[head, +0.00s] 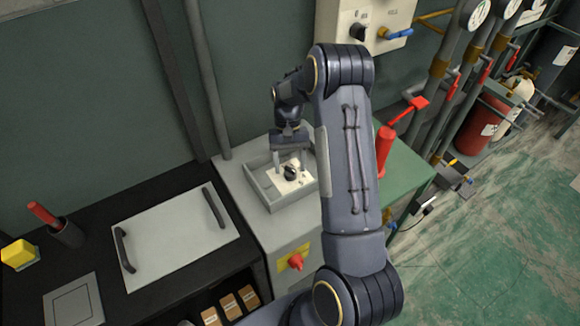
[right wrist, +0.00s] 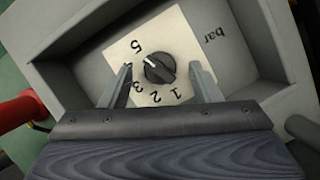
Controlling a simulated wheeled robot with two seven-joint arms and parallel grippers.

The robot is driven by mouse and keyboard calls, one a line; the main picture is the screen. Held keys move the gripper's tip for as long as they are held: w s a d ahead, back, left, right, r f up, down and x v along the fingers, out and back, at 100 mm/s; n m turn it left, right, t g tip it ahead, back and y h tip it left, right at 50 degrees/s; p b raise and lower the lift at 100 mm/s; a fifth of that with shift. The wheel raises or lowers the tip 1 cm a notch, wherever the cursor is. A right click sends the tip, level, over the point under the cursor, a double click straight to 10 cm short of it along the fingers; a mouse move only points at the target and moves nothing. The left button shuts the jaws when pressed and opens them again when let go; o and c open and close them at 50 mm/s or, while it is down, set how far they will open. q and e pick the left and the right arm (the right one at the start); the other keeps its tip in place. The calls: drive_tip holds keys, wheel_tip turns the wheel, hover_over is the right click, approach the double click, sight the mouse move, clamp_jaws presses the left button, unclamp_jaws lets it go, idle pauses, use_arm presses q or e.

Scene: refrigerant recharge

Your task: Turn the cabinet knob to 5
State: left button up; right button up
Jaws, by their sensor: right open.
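The black knob (right wrist: 160,68) sits on a white dial plate (right wrist: 183,45) inside a grey recessed box. Its white mark points to the upper left in the right wrist view, toward the side of the printed 5; the exact reading is hard to tell. The figures 1, 2, 3 and 5 and the word "bar" show; the left finger covers part of the scale. My right gripper (right wrist: 163,84) is open, one finger on each side of the knob, with gaps to it. In the head view the knob (head: 291,173) shows below the right gripper (head: 289,158). My left gripper is not visible.
The grey box (head: 256,187) has raised walls around the dial. A red knob on a yellow plate (head: 296,261) is on the cabinet front. A red lever (head: 385,145) stands to the right. A white lid with handles (head: 180,238) lies on the black bench at left.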

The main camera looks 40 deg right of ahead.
drive_tip(key=v, duration=0.6)
drive_tip(key=shift+r, duration=0.3)
drive_tip(key=shift+w, duration=0.1)
wheel_tip(320, 180, up, 8)
drive_tip(key=t, duration=0.2)
hover_over(288, 176)
drive_tip(key=s+a+r+n+t+y, duration=0.1)
drive_tip(key=s+a+r+n+t, duration=0.15)
drive_tip(key=s+a+r, duration=0.2)
drive_tip(key=s+a+n+t, duration=0.1)
drive_tip(key=s+a+t, duration=0.1)
drive_tip(key=s+a, duration=0.3)
drive_tip(key=s+a+n+t, duration=0.1)
drive_tip(key=s+a+t, duration=0.2)
drive_tip(key=s, duration=0.7)
drive_tip(key=shift+a, duration=1.05)
